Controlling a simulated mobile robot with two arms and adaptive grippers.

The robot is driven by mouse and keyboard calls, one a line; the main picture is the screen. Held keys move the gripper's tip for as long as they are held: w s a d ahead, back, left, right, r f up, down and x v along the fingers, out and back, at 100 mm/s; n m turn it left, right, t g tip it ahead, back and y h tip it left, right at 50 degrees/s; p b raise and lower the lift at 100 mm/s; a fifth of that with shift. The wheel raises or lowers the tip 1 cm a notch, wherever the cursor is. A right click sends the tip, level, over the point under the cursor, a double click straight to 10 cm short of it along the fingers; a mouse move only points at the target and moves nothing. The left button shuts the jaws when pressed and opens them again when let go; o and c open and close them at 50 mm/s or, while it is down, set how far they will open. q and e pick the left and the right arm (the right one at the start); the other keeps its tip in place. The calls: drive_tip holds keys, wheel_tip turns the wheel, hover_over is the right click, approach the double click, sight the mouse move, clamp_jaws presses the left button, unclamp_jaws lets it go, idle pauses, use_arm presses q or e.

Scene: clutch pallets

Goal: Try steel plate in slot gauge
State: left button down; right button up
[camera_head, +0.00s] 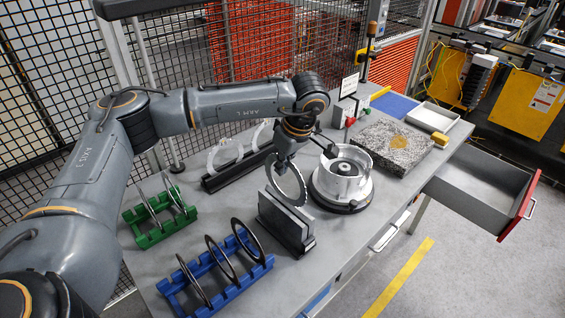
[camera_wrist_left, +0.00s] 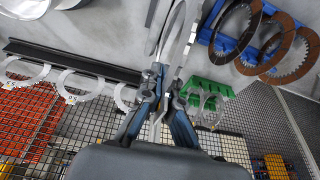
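My left gripper (camera_head: 284,161) is shut on the rim of a thin steel plate (camera_head: 301,184), a grey ring held upright by its upper edge. In the left wrist view the gripper (camera_wrist_left: 166,80) points up the picture and the plate (camera_wrist_left: 172,35) shows nearly edge-on between its fingers. The slot gauge (camera_head: 284,224), a grey block with upright walls on a dark base, stands directly below the plate. The plate's lower rim is at the gauge's top edge; I cannot tell whether it is inside the slot. My right gripper is not in view.
A blue rack (camera_head: 262,262) holds several dark rings, and a green rack (camera_head: 148,238) holds more plates. A black stand (camera_head: 214,183) carries pale rings behind. A round clutch housing (camera_head: 357,186) stands close right of the gauge. Beyond are a granite block (camera_head: 400,156) and an open drawer (camera_head: 470,196).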

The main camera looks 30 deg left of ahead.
use_arm(q)
drive_tip(key=shift+f, duration=0.5)
drive_tip(key=shift+f+b, duration=0.8)
drive_tip(key=shift+f, duration=0.4)
drive_tip(key=shift+w+f, duration=0.1)
drive_tip(key=shift+w, duration=0.2)
drive_tip(key=shift+s+r, duration=0.45)
drive_tip(key=shift+s, duration=0.05)
drive_tip(key=c, duration=2)
unclamp_jaws()
drive_tip(key=shift+w+f, duration=0.1)
drive_tip(key=shift+w, duration=0.1)
drive_tip(key=shift+c, duration=0.2)
drive_tip(key=o, duration=0.6)
drive_tip(key=shift+w+f, duration=0.1)
drive_tip(key=shift+s, duration=0.2)
drive_tip(key=shift+w, duration=0.1)
